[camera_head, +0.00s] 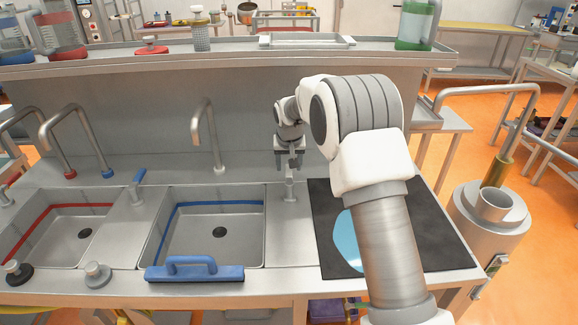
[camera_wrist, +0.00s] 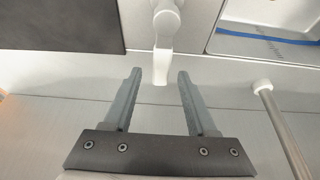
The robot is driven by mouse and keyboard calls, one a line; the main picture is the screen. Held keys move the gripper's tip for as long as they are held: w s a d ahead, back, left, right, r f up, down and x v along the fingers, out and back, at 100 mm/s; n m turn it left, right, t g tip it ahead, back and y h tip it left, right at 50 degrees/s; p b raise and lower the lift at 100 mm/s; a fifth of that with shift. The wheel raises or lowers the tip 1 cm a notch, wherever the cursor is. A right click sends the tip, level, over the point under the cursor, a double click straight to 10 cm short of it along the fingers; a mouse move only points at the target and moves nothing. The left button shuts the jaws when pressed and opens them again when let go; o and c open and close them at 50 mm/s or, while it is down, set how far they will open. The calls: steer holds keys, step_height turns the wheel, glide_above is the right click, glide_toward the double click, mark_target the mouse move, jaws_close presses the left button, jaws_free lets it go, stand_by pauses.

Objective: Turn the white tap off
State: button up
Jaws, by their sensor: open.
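The white tap's handle (camera_head: 290,186) stands on the steel counter right of the right sink, between that sink and a black mat. In the wrist view the white handle (camera_wrist: 162,62) has a round knob and a lever pointing toward my fingers. The tap's spout (camera_head: 205,122), with a white base ring, stands behind the right sink; its base (camera_wrist: 262,86) is at the right in the wrist view. My gripper (camera_head: 290,164) is above and just behind the handle, pointing down. In the wrist view my gripper (camera_wrist: 160,76) is open, with the lever end showing between the fingertips. Contact is not clear.
The right sink (camera_head: 235,237) has a blue stripe; a blue-handled tool (camera_head: 195,270) lies at its front edge. The black mat (camera_head: 440,235) bears a light blue disc (camera_head: 346,240). A raised shelf (camera_head: 230,51) with bottles runs behind the counter. Other taps stand left.

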steer(key=v, duration=1.6)
steer(key=shift+s+r, duration=0.2)
steer(key=shift+r, duration=0.1)
